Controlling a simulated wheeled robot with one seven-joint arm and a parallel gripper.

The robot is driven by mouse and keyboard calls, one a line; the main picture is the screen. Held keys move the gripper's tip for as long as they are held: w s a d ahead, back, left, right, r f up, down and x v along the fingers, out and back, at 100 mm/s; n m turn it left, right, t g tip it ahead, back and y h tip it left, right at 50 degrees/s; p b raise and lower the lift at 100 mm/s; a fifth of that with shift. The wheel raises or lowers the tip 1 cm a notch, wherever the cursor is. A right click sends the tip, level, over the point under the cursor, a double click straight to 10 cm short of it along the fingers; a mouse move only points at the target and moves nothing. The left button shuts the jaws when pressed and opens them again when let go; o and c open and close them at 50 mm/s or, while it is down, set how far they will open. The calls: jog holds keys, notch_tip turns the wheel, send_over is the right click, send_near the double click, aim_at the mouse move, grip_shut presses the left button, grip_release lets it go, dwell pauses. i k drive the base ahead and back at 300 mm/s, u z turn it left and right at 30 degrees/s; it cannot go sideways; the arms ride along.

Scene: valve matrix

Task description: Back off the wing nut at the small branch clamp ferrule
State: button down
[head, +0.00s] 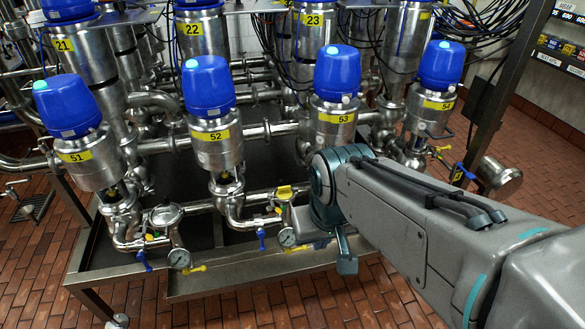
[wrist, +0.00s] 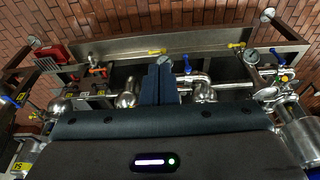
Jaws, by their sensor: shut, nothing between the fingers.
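My gripper (wrist: 159,72) shows in the wrist view with its two dark blue fingers pressed together and nothing between them. In the head view it hangs below the arm's end, mostly hidden by my arm. The fingers point toward the low pipework along the front of the valve rack. Steel pipe (wrist: 198,79) runs just to the right of the fingers in the wrist view. I cannot make out the small branch clamp ferrule or its wing nut in either view; they are too small or hidden.
Blue-capped valves 51 (head: 84,150), 52 (head: 212,120), 53 (head: 334,100) and 54 (head: 432,95) stand in a row. Pressure gauges (head: 179,258) and small blue-handled valves (head: 261,238) sit low in front. The steel tray edge (head: 235,277) borders the brick floor, which is open in front.

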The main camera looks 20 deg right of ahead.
aim_at(269, 208)
jog(key=u, duration=1.2)
jog(key=k, duration=0.9)
jog(key=z, duration=1.15)
jog(key=i, duration=0.5)
